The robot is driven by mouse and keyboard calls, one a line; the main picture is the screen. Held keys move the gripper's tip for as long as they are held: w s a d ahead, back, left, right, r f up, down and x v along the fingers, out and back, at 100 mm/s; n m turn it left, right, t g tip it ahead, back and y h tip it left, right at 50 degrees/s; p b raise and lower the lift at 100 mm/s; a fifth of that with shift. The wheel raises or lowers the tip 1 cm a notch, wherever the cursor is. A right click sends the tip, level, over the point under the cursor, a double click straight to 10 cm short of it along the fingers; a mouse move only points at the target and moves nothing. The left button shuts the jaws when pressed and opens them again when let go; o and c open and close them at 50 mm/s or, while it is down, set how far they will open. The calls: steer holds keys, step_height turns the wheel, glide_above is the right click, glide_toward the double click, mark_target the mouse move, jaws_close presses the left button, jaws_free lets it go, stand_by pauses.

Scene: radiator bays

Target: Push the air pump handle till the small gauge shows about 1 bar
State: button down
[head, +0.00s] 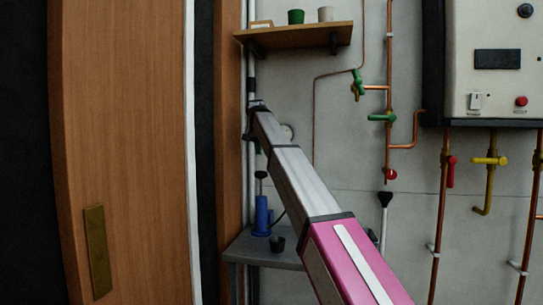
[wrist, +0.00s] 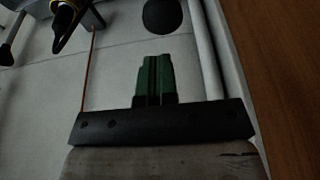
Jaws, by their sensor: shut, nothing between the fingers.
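The blue air pump (head: 262,217) stands upright on a low grey shelf in the head view. Its dark handle (head: 261,175) shows above the body, left of my arm. The small round gauge (head: 287,131) is on the wall, partly hidden by my arm, and its reading is too small to tell. My arm reaches up and left across the view, its end above the pump. In the wrist view my gripper (wrist: 153,60) shows its green fingers together and empty.
A wooden shelf (head: 295,36) with pots is above. Copper pipes with valves and a boiler (head: 495,60) are on the right.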

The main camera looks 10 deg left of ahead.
step_height(320, 180, up, 6)
steer(key=r, duration=0.1)
glide_above(261, 172)
steer(key=s, duration=0.2)
steer(key=shift+a+f, duration=0.2)
steer(key=shift+f, duration=0.1)
steer(key=x, duration=1.2)
steer(key=shift+s+f, duration=0.25)
steer(key=shift+s, duration=0.1)
steer(key=shift+f, duration=0.8)
steer(key=shift+f, duration=0.15)
step_height(261, 172, down, 6)
steer(key=shift+f, duration=0.2)
